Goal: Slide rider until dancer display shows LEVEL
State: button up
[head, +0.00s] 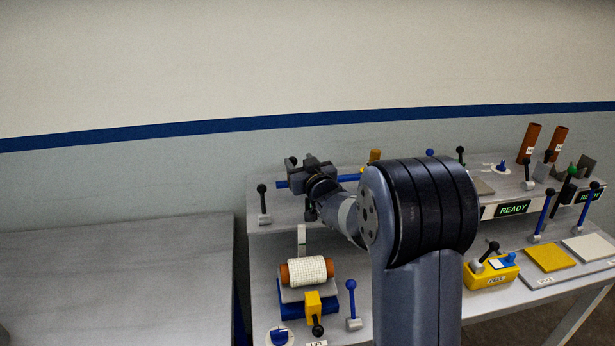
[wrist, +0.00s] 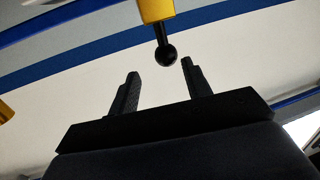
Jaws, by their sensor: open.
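My gripper (head: 308,172) is at the left end of the back shelf in the head view, by a blue bar (head: 346,178). In the wrist view my gripper (wrist: 161,78) has its two black fingers apart, with nothing between them. A yellow block (wrist: 156,9) with a black ball knob (wrist: 166,55) hangs just beyond the fingertips, near the right finger. It may be the rider; I cannot tell. A display (head: 511,208) on the shelf front reads READY, and a second display (head: 590,196) farther right seems to read the same. No display reading LEVEL is in view.
A white roll (head: 306,270) on a blue stand and a yellow block (head: 313,303) with a black knob stand at the front left. Several levers line the bench, including a blue one (head: 352,300). The grey table (head: 115,275) at left is bare.

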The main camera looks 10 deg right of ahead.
jog(key=shift+s+d+b, duration=0.15)
jog(key=shift+s+b, duration=0.05)
jog(key=shift+s, duration=0.7)
jog(key=shift+s+d+b, duration=0.2)
jog(key=shift+s, duration=0.7)
jog(key=shift+s+d+b, duration=0.15)
jog(key=shift+s+b, duration=0.05)
jog(key=shift+s, duration=0.7)
jog(key=shift+w, duration=0.15)
jog(key=w+p, duration=0.1)
jog(key=w, duration=0.2)
jog(key=w+a+p, duration=0.1)
jog(key=w, duration=0.3)
jog(key=w+a+p, duration=0.1)
jog(key=w, duration=0.2)
jog(key=shift+w+p, duration=0.2)
jog(key=shift+p, duration=0.2)
jog(key=shift+s+d, duration=0.1)
